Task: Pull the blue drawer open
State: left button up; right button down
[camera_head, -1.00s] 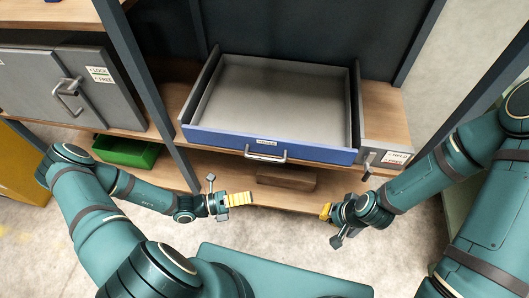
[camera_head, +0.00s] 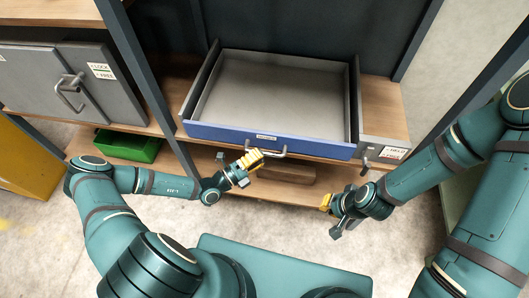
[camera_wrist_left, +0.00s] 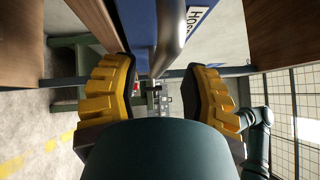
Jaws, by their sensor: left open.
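The blue drawer (camera_head: 322,147) stands pulled out of the shelf, and its empty grey inside shows. A metal bar handle (camera_head: 283,154) is on its front, below a label. My left gripper (camera_head: 250,161) is at the left part of the handle, partly covering it in the head view. In the left wrist view its yellow fingers are apart, with the handle (camera_wrist_left: 177,25) in the gap at the top of the picture. I cannot tell whether they touch it. My right gripper (camera_head: 325,203) is below and right of the drawer, away from the handle; its jaw opening is unclear.
A grey cabinet (camera_head: 25,75) with a lever handle is at the left. A green bin (camera_head: 128,146) and a brown block (camera_head: 289,172) are on the lower shelf. A small lever (camera_head: 365,163) is right of the drawer. Dark posts frame the shelf; floor in front is clear.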

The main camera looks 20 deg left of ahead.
pick_arm(q)
jog(key=shift+x, duration=1.25)
grip_shut()
